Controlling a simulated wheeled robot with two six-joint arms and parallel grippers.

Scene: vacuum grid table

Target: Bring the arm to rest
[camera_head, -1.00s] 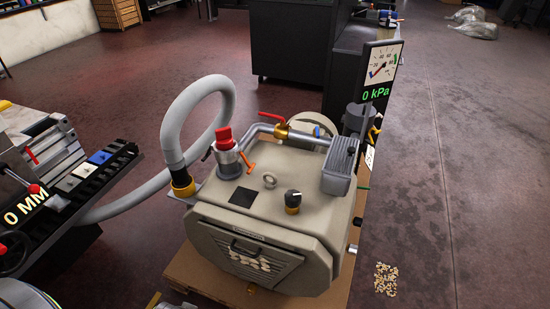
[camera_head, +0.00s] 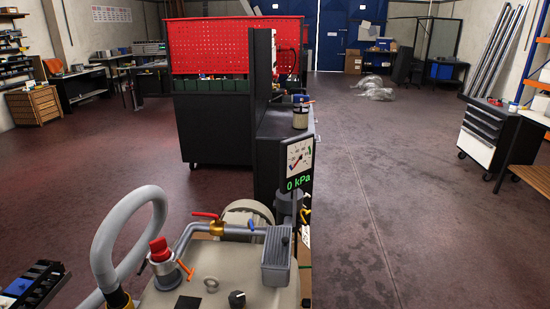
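Neither of my grippers nor my arms show in the head view. A beige vacuum pump (camera_head: 222,291) stands at the bottom, its lower part cut off by the frame. On it are a red-capped fitting (camera_head: 160,255), an orange lever, a red-handled valve (camera_head: 215,226) and a black knob (camera_head: 237,298). A thick grey hose (camera_head: 107,240) loops up at its left. A gauge panel (camera_head: 298,165) behind it reads 0 kPa.
A dark cabinet with a red pegboard (camera_head: 233,46) stands beyond the pump. A black tool trolley (camera_head: 488,130) and a wooden-topped bench (camera_head: 528,150) are at the right. A black slotted rack (camera_head: 32,288) shows at bottom left. The floor (camera_head: 400,190) right of the pump is open.

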